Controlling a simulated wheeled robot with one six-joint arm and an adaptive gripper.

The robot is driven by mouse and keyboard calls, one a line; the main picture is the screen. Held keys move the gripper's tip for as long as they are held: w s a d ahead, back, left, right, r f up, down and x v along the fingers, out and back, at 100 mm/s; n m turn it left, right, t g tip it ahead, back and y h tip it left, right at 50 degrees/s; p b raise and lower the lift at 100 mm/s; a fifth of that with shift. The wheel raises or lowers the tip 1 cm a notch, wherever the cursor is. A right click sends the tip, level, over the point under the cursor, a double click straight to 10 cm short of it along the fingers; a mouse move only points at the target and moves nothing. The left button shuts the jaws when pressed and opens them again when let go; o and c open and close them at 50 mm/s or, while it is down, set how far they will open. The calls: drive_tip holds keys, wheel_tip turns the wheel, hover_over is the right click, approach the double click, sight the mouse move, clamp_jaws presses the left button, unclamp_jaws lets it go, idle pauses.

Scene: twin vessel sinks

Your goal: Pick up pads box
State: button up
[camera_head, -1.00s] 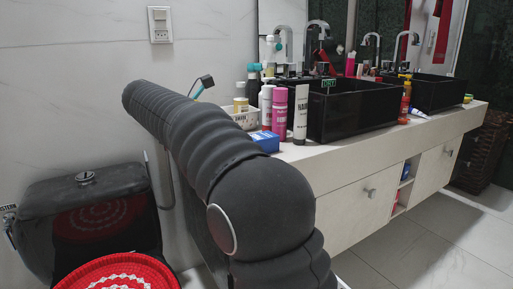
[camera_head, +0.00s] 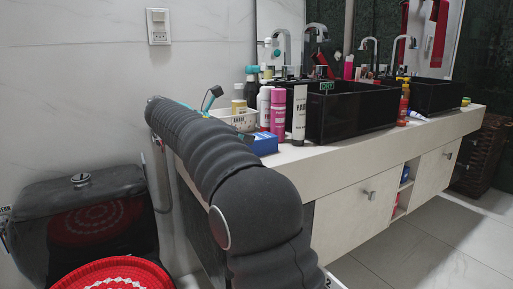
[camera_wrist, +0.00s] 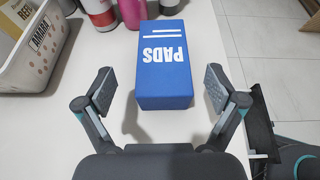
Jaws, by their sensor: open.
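The pads box is a blue box (camera_wrist: 164,70) with white "PADS" lettering. In the wrist view it lies on the pale counter, straight ahead of my gripper (camera_wrist: 160,92). My gripper is open, one finger on each side of the box's near end, with a gap to the box on both sides. In the head view the blue box (camera_head: 264,144) sits at the counter's left end, partly hidden by my arm. My gripper's fingers are hidden behind my arm there.
A white perforated basket (camera_wrist: 32,50) stands left of the box. Pink (camera_head: 278,110) and white bottles stand just behind the box. Black vessel sinks (camera_head: 352,112) occupy the counter to the right. The counter's edge is close on the right in the wrist view.

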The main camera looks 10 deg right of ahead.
drive_tip(key=x, duration=0.2)
drive_tip(key=b+x, duration=0.1)
drive_tip(key=x, duration=0.1)
drive_tip(key=shift+s+f, duration=0.2)
drive_tip(key=shift+f, duration=0.05)
drive_tip(key=shift+w+d+f+b, duration=0.1)
drive_tip(key=shift+w+d+b, duration=0.15)
drive_tip(key=shift+d, duration=0.2)
drive_tip(key=shift+c, duration=0.3)
drive_tip(key=c, duration=1.2)
